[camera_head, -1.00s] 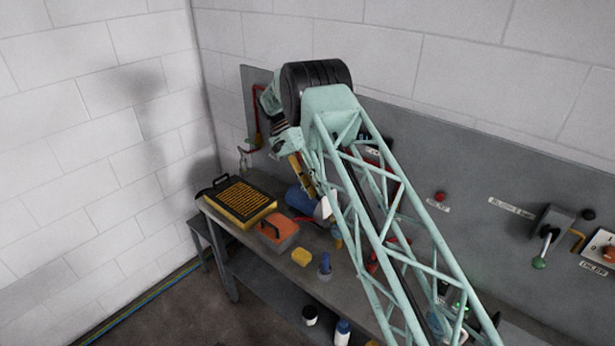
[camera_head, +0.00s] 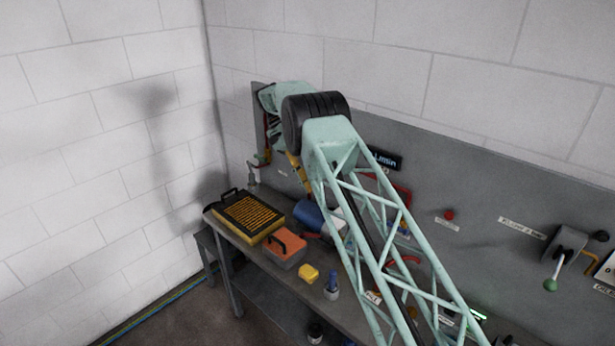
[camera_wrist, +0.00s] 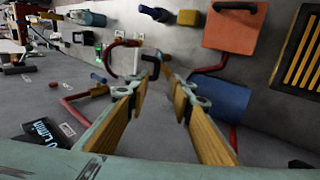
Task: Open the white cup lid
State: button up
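I cannot make out a white cup lid for certain in either view now. A blue cylinder (camera_head: 312,215) lies on the bench behind the orange box, partly hidden by my arm. It also shows in the wrist view (camera_wrist: 218,100), beyond and to the right of my fingers. My gripper (camera_wrist: 160,85) has its two yellow-sided fingers spread apart, with nothing held between them. A dark hooked thing shows beyond the fingertips; I cannot tell what it is. In the head view my arm hides most of the gripper.
A yellow-topped black crate (camera_head: 250,216) and an orange box (camera_head: 284,249) stand at the bench's left end. A yellow block (camera_head: 309,273) and a blue-topped bottle (camera_head: 332,286) are near the front edge. Red pipes (camera_wrist: 75,105) run along the grey wall panel. A sign (camera_head: 384,158) is behind my arm.

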jog(key=shift+v, duration=1.5)
jog(key=shift+w, duration=0.15)
